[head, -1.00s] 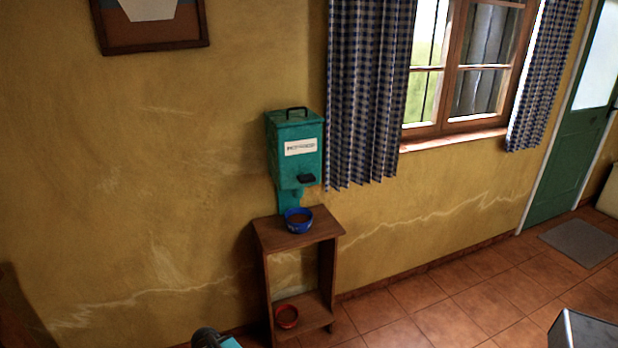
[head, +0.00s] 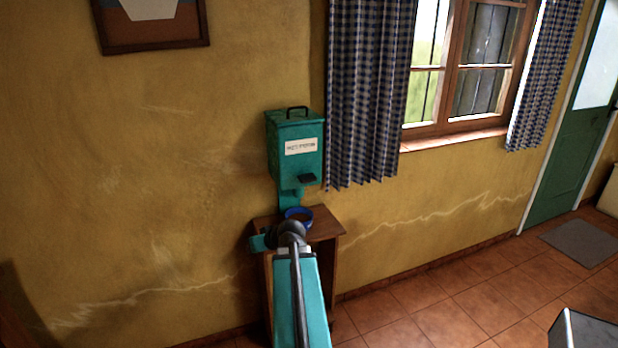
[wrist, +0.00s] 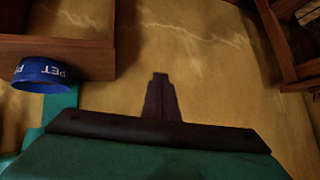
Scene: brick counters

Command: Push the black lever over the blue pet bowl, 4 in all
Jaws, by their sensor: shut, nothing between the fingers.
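The black lever (head: 308,179) sticks out low on the front of the teal dispenser (head: 296,150) in the head view. The blue pet bowl (head: 298,210) is below it on the wooden stand, its front partly hidden by my arm. In the wrist view, the bowl (wrist: 44,72) appears upside down at the left, with white lettering. My gripper (wrist: 160,77) is shut and empty there, with its dark fingers together and apart from the bowl. The lever cannot be made out in that view. My arm hides the fingers in the head view.
The wooden stand (head: 329,230) is against the yellow wall, and my arm hides its lower shelf. A checked curtain (head: 365,100) hangs close right of the dispenser. The tiled floor (head: 420,310) to the right is mostly clear.

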